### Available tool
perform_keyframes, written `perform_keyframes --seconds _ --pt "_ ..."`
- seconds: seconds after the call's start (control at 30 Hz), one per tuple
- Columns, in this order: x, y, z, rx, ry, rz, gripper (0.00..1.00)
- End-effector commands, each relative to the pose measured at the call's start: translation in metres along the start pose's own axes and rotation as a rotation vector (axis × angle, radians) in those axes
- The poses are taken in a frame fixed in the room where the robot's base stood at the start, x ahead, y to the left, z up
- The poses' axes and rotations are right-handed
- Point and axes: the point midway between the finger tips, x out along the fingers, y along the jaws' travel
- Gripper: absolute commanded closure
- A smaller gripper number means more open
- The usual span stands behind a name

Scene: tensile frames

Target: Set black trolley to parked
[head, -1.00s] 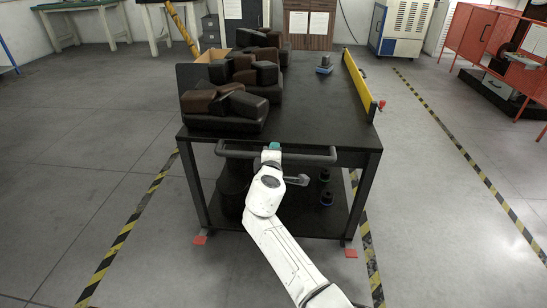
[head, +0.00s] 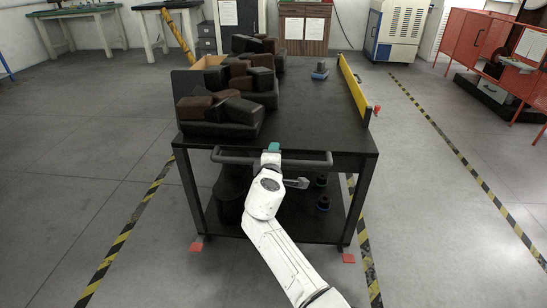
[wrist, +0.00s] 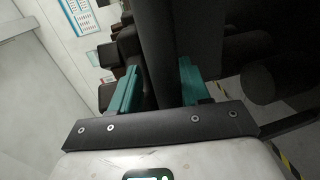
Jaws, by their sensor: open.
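The black trolley (head: 310,132) stands ahead, its dark handle bar (head: 225,156) running across its near end. My gripper (head: 274,148) is at the middle of that handle. In the wrist view its two teal fingers (wrist: 155,88) stand apart on either side of a dark bar (wrist: 159,55), which looks like the handle; I cannot tell whether they touch it. A grey lever-like part (head: 297,183) shows beside my wrist, below the handle; I cannot tell what it belongs to. Orange-red pieces (head: 196,246) (head: 348,258) show at the trolley's near feet.
Dark brown and black blocks (head: 228,105) are piled on the trolley's left side. A yellow rail (head: 355,86) edges its right side. Yellow-black floor stripes (head: 125,232) (head: 467,165) run along both sides. A red cabinet (head: 480,42) stands at right. Floor is clear left and right.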

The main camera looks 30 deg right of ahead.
Motion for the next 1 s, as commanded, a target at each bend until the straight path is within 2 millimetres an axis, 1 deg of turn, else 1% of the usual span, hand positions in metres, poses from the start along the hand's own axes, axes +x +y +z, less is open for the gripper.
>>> perform_keyframes --seconds 0.17,0.27,0.37,0.7,0.83,1.0 --pt "-0.001 -0.003 -0.002 -0.002 0.005 -0.003 0.54" --pt "-0.005 -0.002 -0.003 -0.002 0.006 -0.003 0.54" --pt "-0.017 -0.001 -0.003 -0.003 0.007 -0.004 0.54" --pt "-0.08 0.0 -0.001 -0.001 0.005 -0.004 0.54" --pt "-0.097 -0.001 0.0 -0.002 0.002 -0.003 0.54" --pt "-0.107 -0.001 0.001 -0.002 0.002 -0.002 0.54"
